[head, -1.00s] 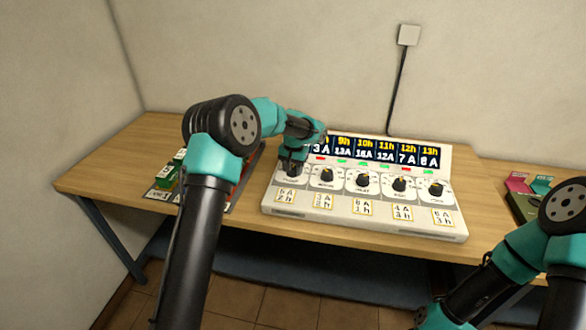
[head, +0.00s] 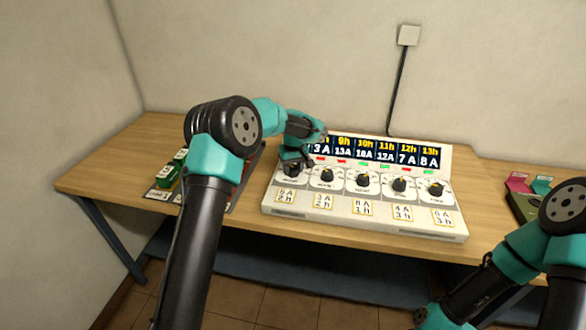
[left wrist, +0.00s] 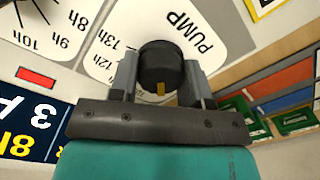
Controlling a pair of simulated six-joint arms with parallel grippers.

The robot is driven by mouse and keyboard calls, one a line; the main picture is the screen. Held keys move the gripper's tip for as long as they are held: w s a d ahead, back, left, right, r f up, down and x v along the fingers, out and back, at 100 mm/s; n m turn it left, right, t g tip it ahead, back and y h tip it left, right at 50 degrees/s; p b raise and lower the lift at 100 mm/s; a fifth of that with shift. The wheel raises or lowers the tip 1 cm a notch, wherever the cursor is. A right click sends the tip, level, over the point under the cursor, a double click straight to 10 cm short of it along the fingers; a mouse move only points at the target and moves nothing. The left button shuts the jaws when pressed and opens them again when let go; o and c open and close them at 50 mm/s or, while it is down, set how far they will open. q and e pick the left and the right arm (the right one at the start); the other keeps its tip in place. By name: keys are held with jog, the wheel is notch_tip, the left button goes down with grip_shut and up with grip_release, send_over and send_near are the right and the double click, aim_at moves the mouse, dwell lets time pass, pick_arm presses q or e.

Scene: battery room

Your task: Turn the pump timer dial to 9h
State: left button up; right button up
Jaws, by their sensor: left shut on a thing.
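The pump dial is the leftmost knob on the white sloping panel (head: 365,229). In the left wrist view its dark round knob (left wrist: 160,66) has a yellow mark on its near edge, facing the gripper's palm. The word PUMP is printed beside it, with 12h and 13h marks on the other side and 8h, 9h and 10h further out at the upper left. My left gripper (head: 297,165) is over this dial. It is shut on the knob, one finger on each side. My right gripper is out of view.
Several other dials, including the rightmost (head: 435,190), stand in a row with cards below. A dark display (head: 375,149) lists hours and amps. Green blocks (head: 167,177) lie left of the panel, and a box with coloured cards (head: 525,205) lies right.

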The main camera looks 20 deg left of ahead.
aim_at(294, 167)
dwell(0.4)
pick_arm(q)
jog(key=o, duration=0.9)
jog(key=shift+r, duration=0.15)
jog(key=r, duration=1.7)
jog(key=shift+w+d+r, duration=0.1)
jog(key=shift+w+d, duration=0.05)
jog(key=shift+d, duration=0.05)
